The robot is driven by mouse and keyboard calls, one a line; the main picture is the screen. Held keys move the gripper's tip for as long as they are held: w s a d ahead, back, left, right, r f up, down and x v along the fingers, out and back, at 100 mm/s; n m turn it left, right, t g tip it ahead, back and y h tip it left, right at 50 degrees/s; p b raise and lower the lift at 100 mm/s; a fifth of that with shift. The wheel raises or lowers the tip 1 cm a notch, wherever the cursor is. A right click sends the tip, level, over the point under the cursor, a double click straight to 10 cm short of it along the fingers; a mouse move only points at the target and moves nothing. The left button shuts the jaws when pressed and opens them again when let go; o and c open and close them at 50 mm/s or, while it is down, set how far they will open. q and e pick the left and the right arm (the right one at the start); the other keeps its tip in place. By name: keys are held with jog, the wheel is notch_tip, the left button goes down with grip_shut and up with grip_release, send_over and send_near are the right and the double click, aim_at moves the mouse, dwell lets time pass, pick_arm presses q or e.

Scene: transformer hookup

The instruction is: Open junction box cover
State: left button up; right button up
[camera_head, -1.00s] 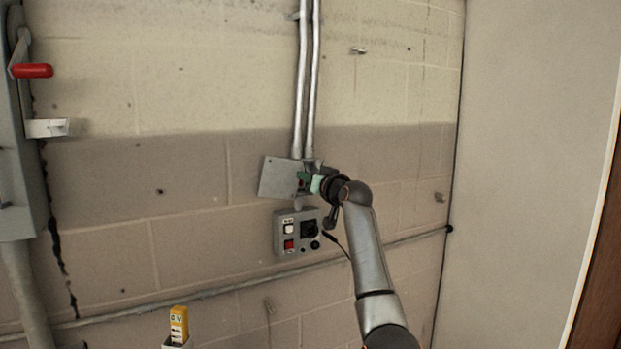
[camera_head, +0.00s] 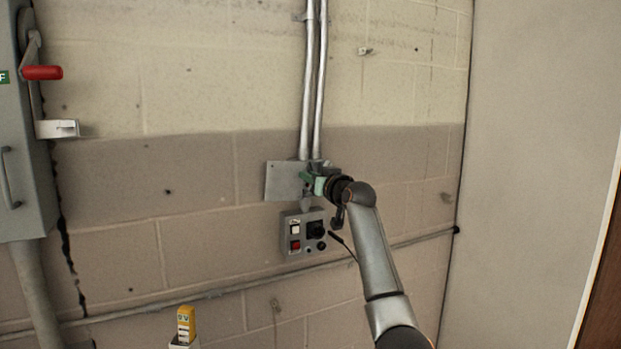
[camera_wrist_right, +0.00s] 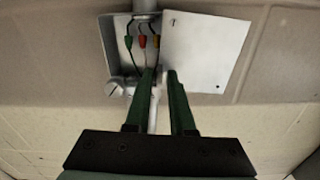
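The junction box cover (camera_head: 284,181) is a flat grey plate swung out to the left of its box in the head view. In the right wrist view the cover (camera_wrist_right: 206,50) stands to the right of the open junction box (camera_wrist_right: 122,60). Green, red and orange wire connectors (camera_wrist_right: 142,41) show inside the box. My right gripper (camera_head: 317,185) is at the box in the head view. In the right wrist view its two green fingers (camera_wrist_right: 161,76) are apart, with a gap between them. The right fingertip is close to the cover's lower edge; contact cannot be told. My left gripper is not in view.
A grey control box (camera_head: 304,232) with buttons and a knob is on the wall below. Two metal conduits (camera_head: 313,90) run up from the junction box. A cabinet with a red-handled lever (camera_head: 42,72) is at the left. A yellow device (camera_head: 186,324) shows at the bottom.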

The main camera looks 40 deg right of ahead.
jog(key=shift+o, duration=1)
jog(key=b+v, duration=0.4)
jog(key=v, duration=0.8)
jog(key=shift+s, duration=0.3)
